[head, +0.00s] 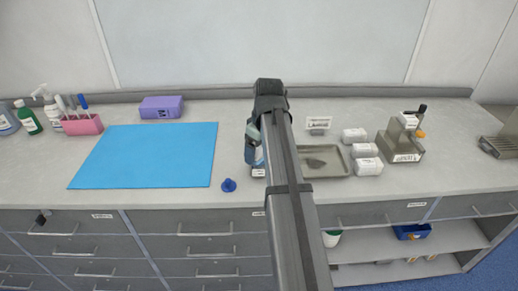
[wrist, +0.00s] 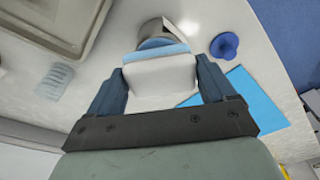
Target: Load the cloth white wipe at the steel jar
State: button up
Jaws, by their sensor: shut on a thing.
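The white wipe (wrist: 160,76) is a pale block between the two blue fingers of my gripper (wrist: 160,68) in the wrist view. My gripper is shut on it, a finger on each side. The steel jar (wrist: 153,30) shows just beyond the wipe, partly covered by it; a blue band lies between them, and I cannot tell which it belongs to. In the head view my gripper (head: 252,133) is over the counter right of the blue mat, and my arm hides the wipe and most of the jar. A blue knobbed lid (head: 229,185) lies on the counter, also in the wrist view (wrist: 225,45).
A blue mat (head: 145,155) lies left. White packs (head: 364,150) and a labelled steel holder (head: 402,148) stand farther right. A purple box (head: 161,107) and pink rack (head: 82,125) stand back left.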

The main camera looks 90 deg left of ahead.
aim_at(259, 150)
dwell(0.3)
jog(key=shift+r, duration=3.45)
